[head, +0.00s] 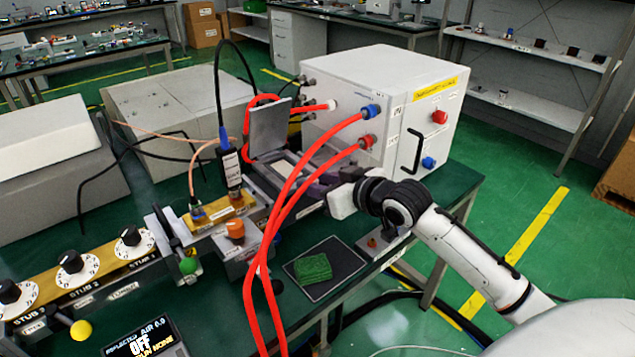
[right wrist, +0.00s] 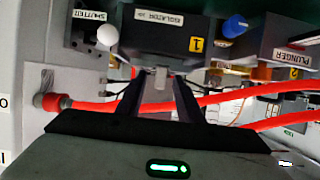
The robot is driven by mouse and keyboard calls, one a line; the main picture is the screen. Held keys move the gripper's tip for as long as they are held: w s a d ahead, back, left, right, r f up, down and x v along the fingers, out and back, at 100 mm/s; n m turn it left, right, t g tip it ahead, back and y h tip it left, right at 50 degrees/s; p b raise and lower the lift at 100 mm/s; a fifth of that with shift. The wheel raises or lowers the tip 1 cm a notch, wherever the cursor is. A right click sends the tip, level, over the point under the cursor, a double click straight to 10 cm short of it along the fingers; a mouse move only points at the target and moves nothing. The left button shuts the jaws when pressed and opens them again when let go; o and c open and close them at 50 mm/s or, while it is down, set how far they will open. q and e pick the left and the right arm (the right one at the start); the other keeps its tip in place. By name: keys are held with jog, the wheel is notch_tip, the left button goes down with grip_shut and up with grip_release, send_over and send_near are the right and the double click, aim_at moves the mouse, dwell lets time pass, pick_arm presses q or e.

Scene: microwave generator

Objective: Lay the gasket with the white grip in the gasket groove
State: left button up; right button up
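My right gripper (right wrist: 160,80) reaches in from the right in the head view (head: 320,186), low at the front of the open-topped metal box (head: 262,185). In the right wrist view its dark fingers stand a little apart with a small pale piece (right wrist: 161,77) between their tips, which looks like the gasket's white grip. The gasket's ring cannot be made out. A pale rectangular frame (head: 283,164) shows in the box opening; the gasket groove itself is not clear. A grey plate (head: 270,128) stands upright behind the opening. My left gripper is not in view.
Red hoses (head: 296,190) arch across the work area from the white cabinet (head: 385,95). A black probe with cable (head: 229,163) stands left of the box. A green pad (head: 312,269) lies on a dark mat (head: 345,258) in front. Stub knobs (head: 72,262) line the left.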

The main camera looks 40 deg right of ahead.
jog(key=v, duration=1)
jog(key=shift+s+r, duration=0.1)
jog(key=shift+r, duration=0.05)
